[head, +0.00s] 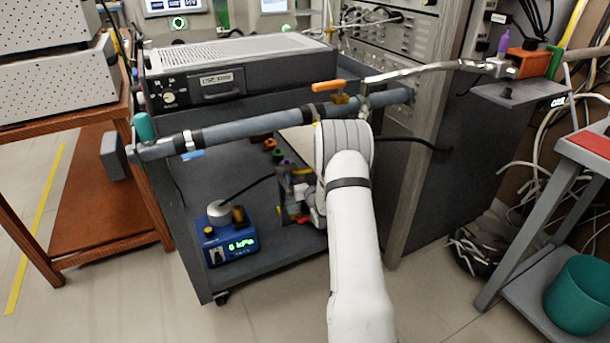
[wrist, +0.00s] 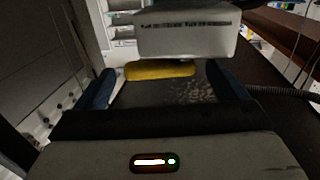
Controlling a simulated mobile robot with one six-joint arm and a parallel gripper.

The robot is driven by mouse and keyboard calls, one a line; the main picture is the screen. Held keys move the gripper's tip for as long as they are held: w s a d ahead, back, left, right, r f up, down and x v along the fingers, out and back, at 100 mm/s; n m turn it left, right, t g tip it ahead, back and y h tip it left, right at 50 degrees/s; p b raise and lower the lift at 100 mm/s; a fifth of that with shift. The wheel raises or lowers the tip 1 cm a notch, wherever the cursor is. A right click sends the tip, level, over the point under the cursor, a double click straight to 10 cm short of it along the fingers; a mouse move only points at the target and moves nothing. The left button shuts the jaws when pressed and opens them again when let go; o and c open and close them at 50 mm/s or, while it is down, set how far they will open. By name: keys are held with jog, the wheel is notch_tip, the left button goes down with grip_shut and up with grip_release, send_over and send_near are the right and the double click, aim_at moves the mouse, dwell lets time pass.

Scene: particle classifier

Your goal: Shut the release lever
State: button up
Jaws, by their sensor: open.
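My gripper (wrist: 164,86) is open in the wrist view, with its two dark blue fingers apart and nothing held between them. A yellow bar (wrist: 160,70), lever-like, lies across the gap beyond the fingertips, below a grey box (wrist: 190,35) with small print. I cannot tell for sure that this bar is the release lever. In the head view, an orange lever handle (head: 329,86) lies roughly level above the grey pipe. My white arm hides part of the pipe and most of the gripper's surroundings.
A blue gauge box (head: 230,240) reading 6 kPa stands on the cart's lower shelf (head: 270,262). A black instrument (head: 240,75) sits on top. A tall rack (head: 425,120) stands close on the right. A teal bin (head: 580,295) is at far right. Open floor shows in front.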

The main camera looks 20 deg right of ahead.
jog(key=shift+c, duration=0.3)
jog(key=c, duration=0.9)
jog(key=shift+w+d+n+y+b, duration=0.15)
jog(key=shift+d+n+y+b, duration=0.1)
jog(key=shift+n+y+b, duration=0.55)
jog(key=shift+w+y, duration=0.1)
jog(key=shift+y, duration=0.7)
jog(key=o, duration=1)
jog(key=shift+c, duration=0.2)
